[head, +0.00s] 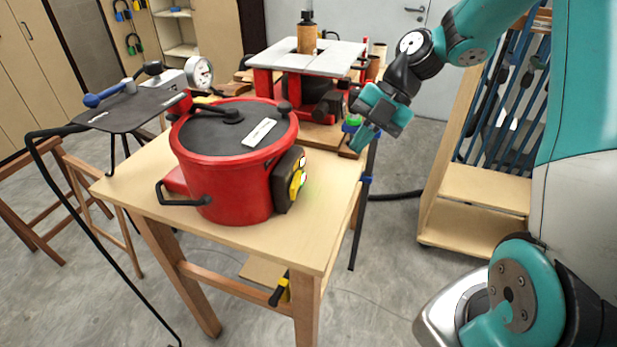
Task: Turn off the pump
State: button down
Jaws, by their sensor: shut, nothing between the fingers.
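A large red pot (222,177) with a dark lid (225,130) stands on the wooden table; a white label lies on the lid. A black unit (285,181) with a yellow face (298,178) sits at its right side; it may be the pump's control, but its switch position is too small to read. A round pressure gauge (200,72) stands behind the pot.
The table's front top (290,245) is bare. A red machine with a grey top (310,55) stands behind. A small black table (130,108) with a blue-handled tool stands left. A clamp rack (480,190) stands right; a black hose crosses the floor.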

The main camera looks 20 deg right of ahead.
aim_at(297, 185)
jog(key=p+x, duration=0.3)
jog(key=x, duration=0.7)
jog(key=shift+s+a, duration=0.1)
jog(key=shift+w+a+r+p, duration=0.15)
jog(key=shift+w+a+p, duration=0.7)
jog(key=shift+a, duration=0.2)
jog(key=shift+w+a, duration=0.4)
jog(key=shift+a, duration=0.1)
jog(key=shift+f, duration=0.2)
